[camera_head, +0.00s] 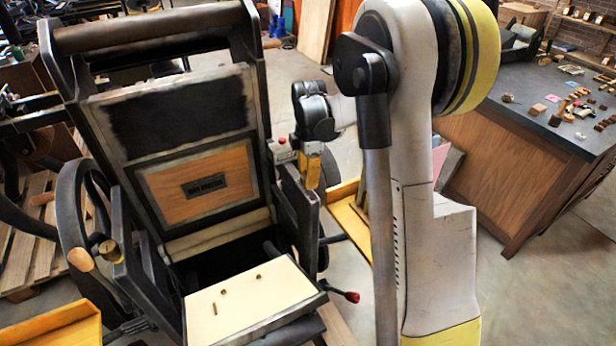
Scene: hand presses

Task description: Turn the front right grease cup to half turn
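A dark hand press (194,160) with its frame raised stands at the left. A brass grease cup (110,250) shows on its left side, near the wheel. I cannot make out the front right grease cup; the right side of the press is partly covered by my arm and its own dark upright (300,207).
The cream press bed (258,300) holds a few small brass pieces. A red-knobbed lever (351,297) sticks out at the lower right of the press. Yellow trays (52,328) lie at both sides.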

